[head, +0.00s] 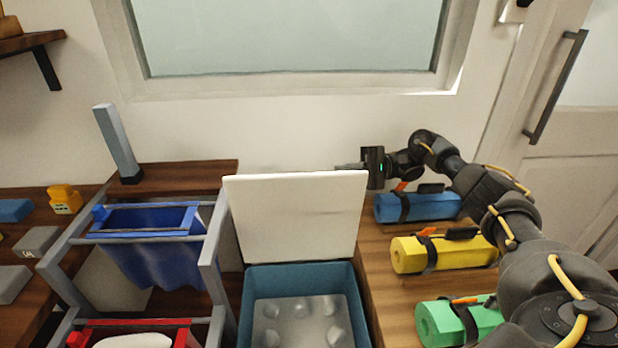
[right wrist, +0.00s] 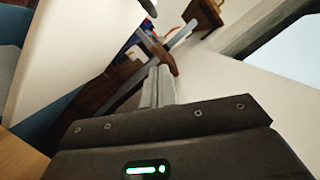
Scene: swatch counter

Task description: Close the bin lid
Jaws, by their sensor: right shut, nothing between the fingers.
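The bin (head: 249,313) is a blue open-topped box at the bottom middle of the head view. Its white lid (head: 296,215) stands up, open, at the bin's back edge. My right gripper (head: 346,167) is shut and empty, at the lid's top right corner, with its fingertips pointing left behind the lid's upper edge. In the right wrist view the shut fingers (right wrist: 161,85) show beside the pale lid (right wrist: 75,50). I cannot tell whether they touch it. My left gripper is not in view.
Blue (head: 418,206), yellow (head: 445,252) and green (head: 440,322) rolls lie on the wooden counter right of the bin, under my right arm. A grey frame with a blue bag (head: 165,255) stands left. A wall and window are behind.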

